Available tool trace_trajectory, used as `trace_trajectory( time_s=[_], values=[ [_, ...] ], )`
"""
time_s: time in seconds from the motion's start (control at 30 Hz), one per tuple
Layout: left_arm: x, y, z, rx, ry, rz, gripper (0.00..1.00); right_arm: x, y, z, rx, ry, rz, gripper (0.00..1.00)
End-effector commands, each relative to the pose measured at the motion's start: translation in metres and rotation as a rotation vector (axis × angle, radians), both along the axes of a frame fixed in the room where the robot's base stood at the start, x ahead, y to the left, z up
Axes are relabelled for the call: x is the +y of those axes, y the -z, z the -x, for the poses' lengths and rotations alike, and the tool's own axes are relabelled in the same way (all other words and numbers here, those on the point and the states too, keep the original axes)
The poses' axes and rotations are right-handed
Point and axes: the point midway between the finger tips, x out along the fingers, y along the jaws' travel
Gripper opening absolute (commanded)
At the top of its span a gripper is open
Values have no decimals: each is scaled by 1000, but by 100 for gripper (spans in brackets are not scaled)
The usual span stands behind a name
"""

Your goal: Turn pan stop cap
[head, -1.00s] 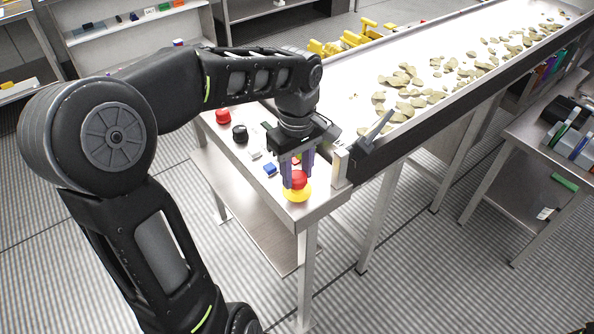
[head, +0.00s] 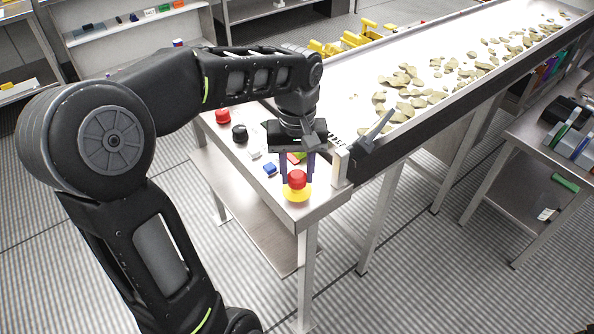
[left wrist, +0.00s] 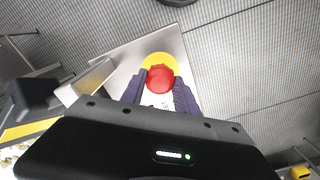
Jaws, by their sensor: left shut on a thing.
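The pan stop cap (head: 297,179) is a red knob on a yellow round base (head: 297,194), at the near corner of a steel table. My left gripper (head: 297,177) points down over it, one finger on either side, and is shut on the red cap. In the left wrist view the red cap (left wrist: 160,79) shows between the two dark fingers, with the yellow base (left wrist: 158,59) beyond it. The fingers' exact contact with the cap is partly hidden. My right gripper is not in view.
A red button (head: 222,117), a black knob (head: 240,133) and a small blue block (head: 270,169) are on the same table. A conveyor (head: 350,98) carrying chips runs beside it, with a grey bracket (head: 372,137) close to my gripper. The floor at front right is clear.

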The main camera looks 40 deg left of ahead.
Motion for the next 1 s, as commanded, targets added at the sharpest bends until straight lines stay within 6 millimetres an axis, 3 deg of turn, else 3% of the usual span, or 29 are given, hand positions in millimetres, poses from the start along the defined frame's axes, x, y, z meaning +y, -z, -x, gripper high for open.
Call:
trace_trajectory(
  time_s=[0.5, 0.53, 0.77, 1.0],
  values=[
    [0, 0, 0, 0, 32, 0, 0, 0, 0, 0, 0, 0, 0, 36],
    [0, 0, 0, 0, 32, 0, 39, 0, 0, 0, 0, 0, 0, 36],
    [0, 0, 0, 0, 31, 0, 58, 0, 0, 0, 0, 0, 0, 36],
    [0, 0, 0, 0, 31, 0, 59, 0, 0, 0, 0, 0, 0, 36]
  ],
)
